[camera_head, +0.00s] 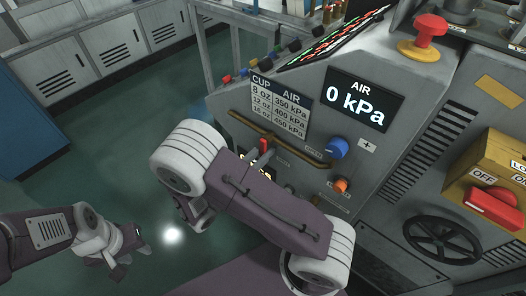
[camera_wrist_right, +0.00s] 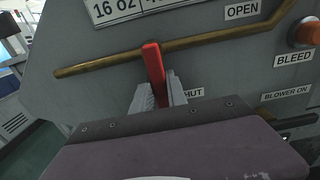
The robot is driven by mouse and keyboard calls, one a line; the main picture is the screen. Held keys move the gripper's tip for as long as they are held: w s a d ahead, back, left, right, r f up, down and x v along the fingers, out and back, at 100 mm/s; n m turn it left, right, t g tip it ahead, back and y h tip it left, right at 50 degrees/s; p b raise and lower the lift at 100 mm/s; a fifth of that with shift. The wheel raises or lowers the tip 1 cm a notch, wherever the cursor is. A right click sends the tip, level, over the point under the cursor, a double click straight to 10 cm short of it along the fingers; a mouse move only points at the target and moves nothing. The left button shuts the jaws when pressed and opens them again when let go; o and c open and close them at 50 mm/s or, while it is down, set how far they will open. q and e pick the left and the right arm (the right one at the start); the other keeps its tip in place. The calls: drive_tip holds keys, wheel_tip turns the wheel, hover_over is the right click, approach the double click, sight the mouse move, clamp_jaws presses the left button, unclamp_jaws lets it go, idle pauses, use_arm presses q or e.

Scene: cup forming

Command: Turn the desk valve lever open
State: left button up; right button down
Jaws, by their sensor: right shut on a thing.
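The red valve lever (camera_wrist_right: 153,66) stands nearly upright in the right wrist view, in front of a brass pipe (camera_wrist_right: 222,38). My right gripper (camera_wrist_right: 159,92) is shut on the lever's lower part, a finger on each side. The OPEN label (camera_wrist_right: 241,11) is above the pipe to the right; a partly hidden label reading "HUT" (camera_wrist_right: 193,93) is beside the fingers. In the head view the lever (camera_head: 264,145) shows beyond my right arm, which hides most of that gripper. My left gripper (camera_head: 132,260) is empty, fingers apart, over the floor at lower left.
The grey machine panel carries a blue knob (camera_head: 338,148), an orange button (camera_head: 341,185) and an AIR display (camera_head: 356,104) reading 0 kPa. A red emergency button (camera_head: 430,28), a black handwheel (camera_head: 442,240) and a yellow switch box (camera_head: 490,165) are to the right. Open floor lies left.

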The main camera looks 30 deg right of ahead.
drive_tip(key=shift+s+r+n+p, duration=0.2)
drive_tip(key=shift+n+p, duration=0.1)
drive_tip(key=shift+p, duration=0.25)
drive_tip(key=s+n+p, duration=0.1)
drive_tip(key=n+p, duration=0.2)
drive_tip(key=p, duration=0.1)
drive_tip(key=r+n+p, duration=0.1)
drive_tip(key=n+p, duration=0.2)
drive_tip(key=p, duration=0.1)
drive_tip(key=s+d+n+p, duration=0.1)
drive_tip(key=n+p, duration=0.2)
drive_tip(key=shift+s+d+r+p, duration=0.1)
drive_tip(key=shift+s+r+p, duration=0.25)
drive_tip(key=shift+p, duration=0.05)
drive_tip(key=n+p, duration=0.2)
drive_tip(key=n, duration=0.1)
drive_tip(key=r+n+p, duration=0.1)
drive_tip(key=shift+s+d+r+n, duration=0.1)
drive_tip(key=shift+s+d+n, duration=0.05)
drive_tip(key=shift+s+n, duration=0.25)
drive_tip(key=shift+r+n+p, duration=0.25)
drive_tip(key=shift+n+p, duration=0.35)
drive_tip(key=shift+n, duration=0.25)
drive_tip(key=shift+r+n+p, duration=0.25)
drive_tip(key=shift+n+p, duration=0.35)
drive_tip(key=shift+n, duration=0.25)
drive_tip(key=c, duration=1.3)
unclamp_jaws()
